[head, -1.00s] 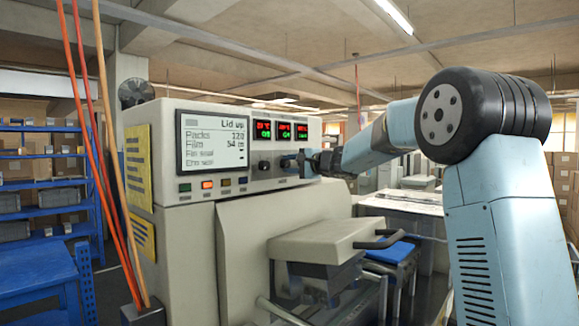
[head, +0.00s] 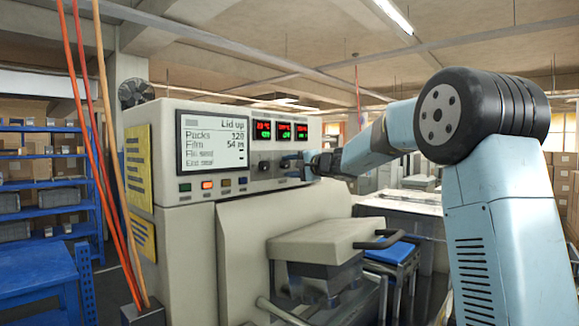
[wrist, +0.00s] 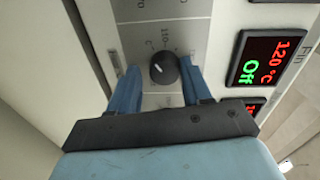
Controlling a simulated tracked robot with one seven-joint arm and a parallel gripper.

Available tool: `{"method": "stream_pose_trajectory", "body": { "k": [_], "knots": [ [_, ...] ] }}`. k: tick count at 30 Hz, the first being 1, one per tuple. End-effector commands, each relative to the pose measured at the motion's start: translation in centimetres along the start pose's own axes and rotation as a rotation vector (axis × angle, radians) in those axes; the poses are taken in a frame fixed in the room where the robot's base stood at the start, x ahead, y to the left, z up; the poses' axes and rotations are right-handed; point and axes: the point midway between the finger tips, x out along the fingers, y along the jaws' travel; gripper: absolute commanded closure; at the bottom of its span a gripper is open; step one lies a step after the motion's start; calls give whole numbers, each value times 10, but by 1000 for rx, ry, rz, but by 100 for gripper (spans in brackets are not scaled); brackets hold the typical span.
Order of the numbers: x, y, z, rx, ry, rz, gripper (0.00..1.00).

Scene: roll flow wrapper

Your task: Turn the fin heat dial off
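A round black dial (wrist: 164,70) with a white pointer line sits on the pale panel in the wrist view, with printed numbers and a °C mark around it. My gripper (wrist: 158,64) is open, with one blue finger on each side of the dial and a gap visible at both sides. The display beside the dial (wrist: 268,58) reads 120 °C in red and Off in green, with Fin printed by it. In the head view my gripper (head: 308,165) is at the right part of the machine's front panel and hides the dial area there.
The wrapper's screen (head: 213,141) reads Lid up. Three small displays sit right of it, with another dark knob (head: 264,166) below them. Several coloured buttons (head: 207,185) line the panel. A jaw block with a handle (head: 320,240) juts out below my forearm.

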Motion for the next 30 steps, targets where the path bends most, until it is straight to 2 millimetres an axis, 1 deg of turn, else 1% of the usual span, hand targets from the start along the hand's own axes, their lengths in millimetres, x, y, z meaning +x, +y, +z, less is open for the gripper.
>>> {"method": "stream_pose_trajectory", "body": {
  "k": [1, 3, 4, 11, 14, 17, 20, 30],
  "knots": [
    [0, 0, 0, 0, -1, 0, 48],
    [0, -1, 0, 0, 0, -2, 41],
    [0, -2, 0, 0, 0, -2, 39],
    [-1, -3, 0, -1, 1, -5, 39],
    [-5, -4, 0, -1, 1, -5, 39],
    [-17, -5, 0, -3, 1, -6, 39],
    [-34, -4, 0, -2, 2, -5, 39],
    [-100, -2, 0, -2, 2, -4, 39]
  ]
}}
